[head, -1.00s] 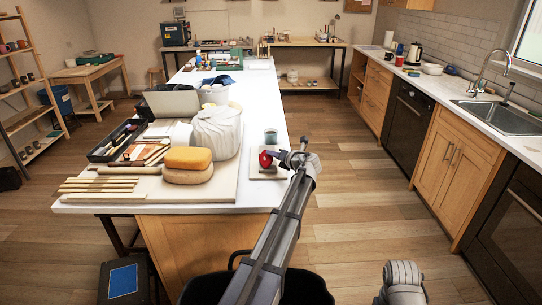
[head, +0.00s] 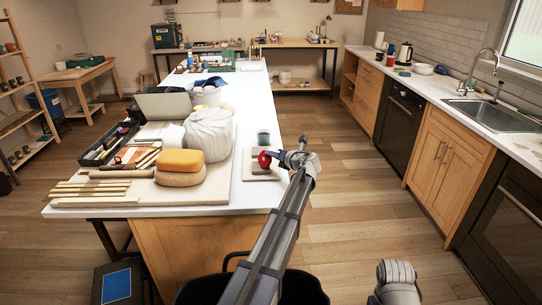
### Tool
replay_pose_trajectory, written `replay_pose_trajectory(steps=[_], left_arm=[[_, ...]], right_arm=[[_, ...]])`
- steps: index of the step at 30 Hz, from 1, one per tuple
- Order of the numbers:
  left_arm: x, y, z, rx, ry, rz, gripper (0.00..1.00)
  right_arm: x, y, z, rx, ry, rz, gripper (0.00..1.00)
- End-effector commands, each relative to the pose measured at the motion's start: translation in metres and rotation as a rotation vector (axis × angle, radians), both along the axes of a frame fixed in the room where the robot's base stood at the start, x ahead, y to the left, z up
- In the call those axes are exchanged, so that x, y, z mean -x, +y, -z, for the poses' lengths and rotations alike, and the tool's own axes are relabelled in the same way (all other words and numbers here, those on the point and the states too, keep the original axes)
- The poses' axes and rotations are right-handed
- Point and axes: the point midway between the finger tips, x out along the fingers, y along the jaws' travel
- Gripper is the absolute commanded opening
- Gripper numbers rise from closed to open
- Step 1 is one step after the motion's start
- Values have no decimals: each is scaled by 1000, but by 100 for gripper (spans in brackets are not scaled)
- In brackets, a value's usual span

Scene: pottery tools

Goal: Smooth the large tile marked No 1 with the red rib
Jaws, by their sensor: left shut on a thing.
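The red rib (head: 264,160) is held in my left gripper (head: 279,157), which is shut on it. It is over the right edge of the white worktable, above a small pale board (head: 249,174) with a greyish tile (head: 261,170) on it. The rib and gripper partly hide the tile. I cannot tell whether the rib touches the tile, and no number can be read. Of my right arm, only a rounded grey link shows at the bottom right. Its gripper is out of view.
A grey cup (head: 263,137) stands just behind the board. To the left are stacked yellow and tan sponges (head: 181,168), a wrapped white lump (head: 208,134), wooden sticks (head: 90,190) and a black tool tray (head: 108,146). Open floor lies between table and kitchen counter (head: 437,92).

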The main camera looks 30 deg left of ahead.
Motion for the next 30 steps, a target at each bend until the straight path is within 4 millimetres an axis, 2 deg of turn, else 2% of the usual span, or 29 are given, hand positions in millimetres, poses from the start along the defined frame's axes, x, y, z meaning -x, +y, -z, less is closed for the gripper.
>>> replay_pose_trajectory(steps=[9,30], left_arm=[[-13,-10,2,1,0,2,0],[-26,-21,-1,1,-1,0,0]], right_arm=[[0,0,2,0,0,0,50],[0,0,-1,0,0,0,50]])
